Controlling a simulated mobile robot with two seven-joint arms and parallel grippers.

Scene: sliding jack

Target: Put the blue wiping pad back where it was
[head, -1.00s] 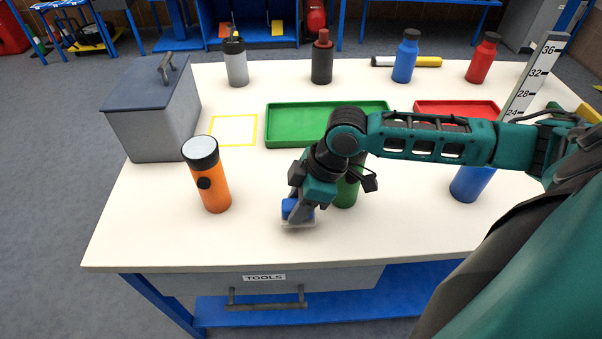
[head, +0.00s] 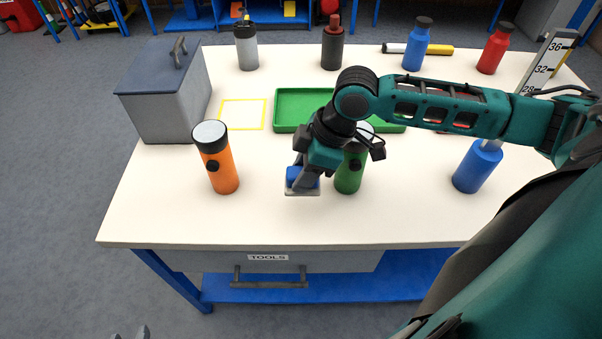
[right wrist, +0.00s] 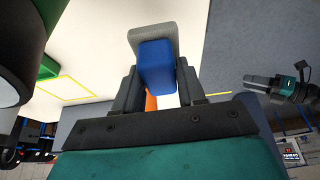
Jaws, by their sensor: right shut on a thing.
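My right gripper (head: 304,177) is shut on the blue wiping pad (head: 302,187), a blue block on a pale grey base. It holds the pad low over the front middle of the table; I cannot tell whether the base touches the top. In the right wrist view the blue block (right wrist: 156,66) sits between the fingers, grey base outward. A yellow square outline (head: 243,129) on the table, empty, lies behind and left of the pad. My left gripper (head: 131,334) barely shows at the bottom edge, its tips apart; it also shows in the right wrist view (right wrist: 252,84).
An orange flashlight (head: 221,172) stands left of the pad, a green flashlight (head: 350,175) close on its right. A grey lidded box (head: 178,105) is at the left, a green tray (head: 300,110) behind. A blue cylinder (head: 474,170) stands right. The front strip is clear.

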